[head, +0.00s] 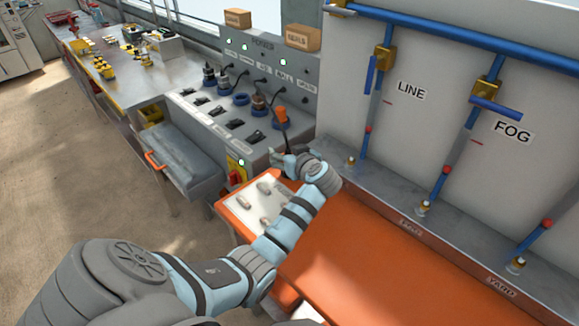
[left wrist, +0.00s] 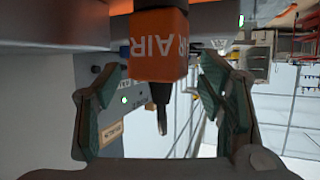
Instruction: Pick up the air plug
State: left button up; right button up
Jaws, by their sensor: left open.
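The air plug (head: 281,115) is orange and stands at the right end of the grey power panel in the head view. In the left wrist view the orange body of the air plug (left wrist: 158,48), lettered AIR, hangs from the top of the picture with a dark, narrow metal tip. My left gripper (head: 284,156) is open and close to the plug in the head view. In the left wrist view its two green-padded fingers (left wrist: 160,95) stand on either side of the plug, with gaps showing. My right gripper is in neither view.
The panel (head: 206,108) carries several dark plugs and switches left of the air plug. An orange bench with a white tray (head: 240,207) lies under my left arm. Blue pipes (head: 368,115) run down the wall at right. A steel table (head: 110,80) stands at back left.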

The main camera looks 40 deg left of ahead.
pick_arm(q)
jog(key=shift+s+d+r, duration=0.1)
jog(key=shift+d+r, duration=0.05)
jog(key=shift+r, duration=0.05)
jog(key=c, duration=1.4)
jog(key=shift+c, duration=0.2)
notch_tip(320, 180, up, 19)
jog(key=shift+f+p, duration=0.1)
jog(key=shift+p, duration=1.05)
grip_shut()
jog(key=shift+f, duration=0.1)
jog(key=shift+f, duration=0.1)
